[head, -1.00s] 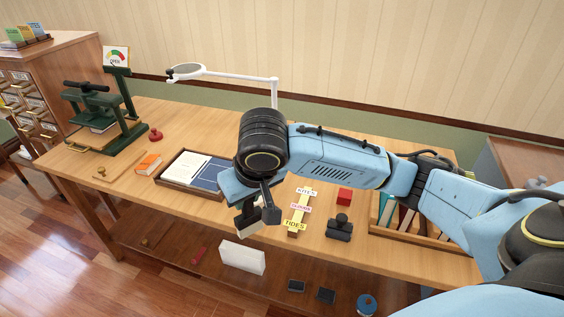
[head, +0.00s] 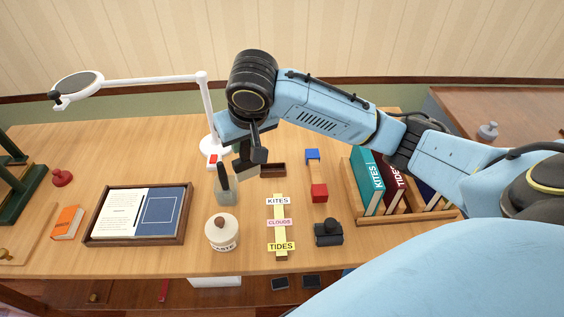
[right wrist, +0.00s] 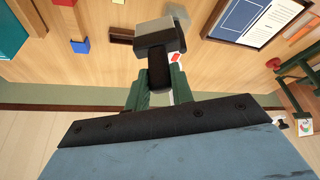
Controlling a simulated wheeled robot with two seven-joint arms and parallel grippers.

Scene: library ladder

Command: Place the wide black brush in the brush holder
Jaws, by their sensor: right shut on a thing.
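My right gripper (head: 254,152) is shut on the wide black brush and holds it above the table. In the right wrist view the brush's black handle (right wrist: 159,66) sits between the green fingers, with a black head and a pale bristle block (right wrist: 152,25) beyond. Whether the held brush touches the holder, I cannot tell. My left gripper is not in view.
A paste jar (head: 221,234) stands in front of the holder. The magnifier lamp (head: 205,110) rises behind it. A small dark tray (head: 272,170) lies to the right, a book tray (head: 134,242) to the left. Labels, blocks and a book rack (head: 400,217) fill the right side.

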